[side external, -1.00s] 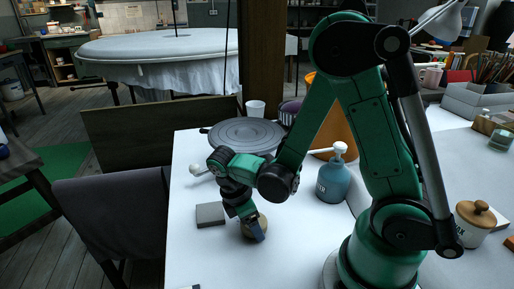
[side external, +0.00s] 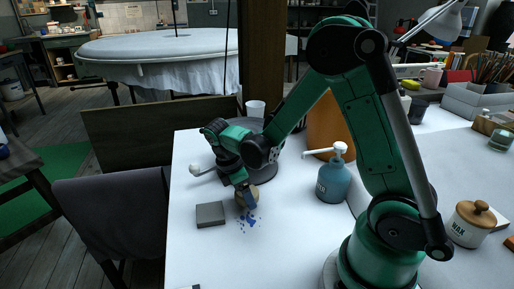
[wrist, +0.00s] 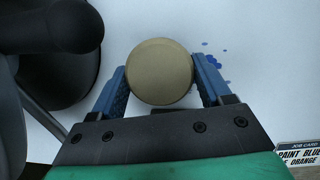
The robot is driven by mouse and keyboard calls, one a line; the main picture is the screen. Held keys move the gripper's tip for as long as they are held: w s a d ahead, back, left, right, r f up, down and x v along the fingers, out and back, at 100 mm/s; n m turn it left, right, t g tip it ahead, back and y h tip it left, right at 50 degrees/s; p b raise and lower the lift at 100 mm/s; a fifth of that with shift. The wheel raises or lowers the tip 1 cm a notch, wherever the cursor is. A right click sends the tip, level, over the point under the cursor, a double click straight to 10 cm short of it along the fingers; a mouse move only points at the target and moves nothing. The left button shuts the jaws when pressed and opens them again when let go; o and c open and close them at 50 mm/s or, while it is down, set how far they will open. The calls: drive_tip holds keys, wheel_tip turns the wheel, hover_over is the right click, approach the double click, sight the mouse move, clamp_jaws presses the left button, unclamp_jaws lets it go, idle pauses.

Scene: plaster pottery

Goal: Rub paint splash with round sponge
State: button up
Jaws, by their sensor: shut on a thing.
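The round sponge (wrist: 160,72) is a tan disc. In the wrist view my gripper (wrist: 162,82) has its two blue fingers closed on the sponge's sides. In the side view my gripper (side external: 249,198) is low over the white table with the sponge (side external: 240,197) at its fingers. The paint splash (side external: 247,222) is a scatter of blue spots just in front of the sponge. Part of the splash (wrist: 213,61) also shows to the right of the sponge in the wrist view. I cannot tell whether the sponge touches the table.
A grey square block (side external: 210,214) lies left of the splash. A blue pump bottle (side external: 333,181) stands to the right. A job card (wrist: 300,153) lies at the wrist view's lower right. The table in front is clear.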

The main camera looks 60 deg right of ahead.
drive_tip(key=shift+r, duration=3.05)
